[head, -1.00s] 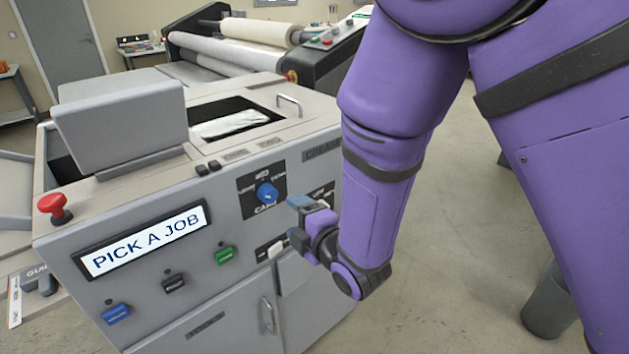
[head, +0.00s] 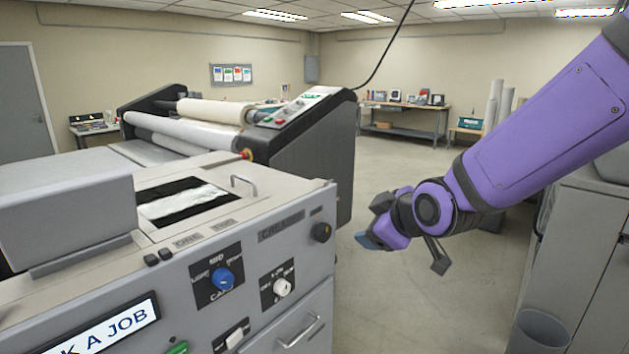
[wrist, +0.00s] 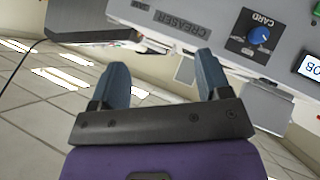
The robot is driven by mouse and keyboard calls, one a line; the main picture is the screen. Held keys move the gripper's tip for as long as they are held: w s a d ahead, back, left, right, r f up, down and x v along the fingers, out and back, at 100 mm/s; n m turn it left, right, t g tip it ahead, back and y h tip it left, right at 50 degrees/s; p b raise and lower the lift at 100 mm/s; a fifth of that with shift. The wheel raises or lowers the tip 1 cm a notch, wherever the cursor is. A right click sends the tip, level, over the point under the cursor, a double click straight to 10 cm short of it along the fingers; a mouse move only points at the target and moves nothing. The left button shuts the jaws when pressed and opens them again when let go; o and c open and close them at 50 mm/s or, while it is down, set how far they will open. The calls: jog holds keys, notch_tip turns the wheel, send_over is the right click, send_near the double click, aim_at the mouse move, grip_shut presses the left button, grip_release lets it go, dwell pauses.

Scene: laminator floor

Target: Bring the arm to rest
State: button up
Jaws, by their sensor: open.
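My purple arm reaches in from the right edge of the head view. My gripper (head: 368,241) hangs in free air to the right of the grey creaser machine (head: 322,205), apart from it. In the wrist view my gripper (wrist: 160,85) shows two blue fingertips spread wide with nothing between them. The machine's blue card knob (wrist: 260,36) and creaser label show past the fingers there. The blue card knob (head: 222,279) also shows on the front panel in the head view, set near MID.
A large laminator (head: 300,140) with rolls stands behind the creaser. A grey cabinet (head: 580,240) and a bin (head: 541,335) stand at the right. A workbench (head: 405,108) is at the back wall. The floor between creaser and cabinet is clear.

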jog(key=s+d+r+m+g+h, duration=0.1)
jog(key=s+d+r+m, duration=0.25)
jog(key=d, duration=0.25)
jog(key=s+d+r+m+g+h, duration=0.1)
jog(key=s+d+r+m, duration=0.15)
jog(key=s+d, duration=0.3)
jog(key=s+d+r+m+g+h, duration=0.2)
jog(key=s+d+m, duration=0.4)
jog(key=s, duration=0.7)
jog(key=shift+s+d+r+g, duration=0.15)
jog(key=shift+s+d+g, duration=0.2)
jog(key=shift+d, duration=0.35)
